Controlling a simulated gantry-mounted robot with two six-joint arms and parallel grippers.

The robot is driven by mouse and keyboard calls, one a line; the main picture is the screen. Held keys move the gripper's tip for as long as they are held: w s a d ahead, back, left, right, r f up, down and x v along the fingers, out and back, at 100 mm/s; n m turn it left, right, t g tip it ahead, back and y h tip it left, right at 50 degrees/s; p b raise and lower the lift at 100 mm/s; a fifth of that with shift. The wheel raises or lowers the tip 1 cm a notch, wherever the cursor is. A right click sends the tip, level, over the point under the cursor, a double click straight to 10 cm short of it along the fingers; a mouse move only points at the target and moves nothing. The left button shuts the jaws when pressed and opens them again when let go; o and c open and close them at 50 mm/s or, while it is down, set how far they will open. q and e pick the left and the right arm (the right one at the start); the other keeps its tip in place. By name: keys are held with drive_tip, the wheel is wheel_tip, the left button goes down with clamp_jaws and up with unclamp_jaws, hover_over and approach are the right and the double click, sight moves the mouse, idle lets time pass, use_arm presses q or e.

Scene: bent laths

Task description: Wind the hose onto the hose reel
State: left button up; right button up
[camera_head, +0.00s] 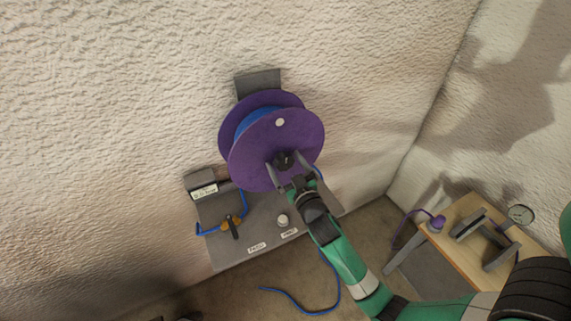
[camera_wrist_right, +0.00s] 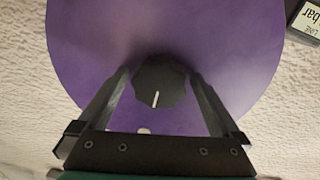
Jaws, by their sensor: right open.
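The purple hose reel (camera_head: 255,150) hangs on a bracket on the rough wall. Blue hose (camera_head: 251,117) shows between its two discs. More hose (camera_head: 333,295) hangs below the reel and its end lies on the floor. A small white knob (camera_head: 280,122) sits on the front disc. My right gripper (camera_head: 287,165) is open at the reel's centre. In the wrist view its fingers (camera_wrist_right: 160,78) stand on either side of a black ribbed knob (camera_wrist_right: 160,87) with a white mark, with a slight gap. The purple disc (camera_wrist_right: 235,50) fills the background. My left gripper is not in view.
A wooden table (camera_head: 458,215) at right holds a grey stand, a gauge (camera_head: 521,214) and a purple corded piece (camera_head: 436,223).

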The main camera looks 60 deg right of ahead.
clamp_jaws()
idle(0.4)
idle(0.4)
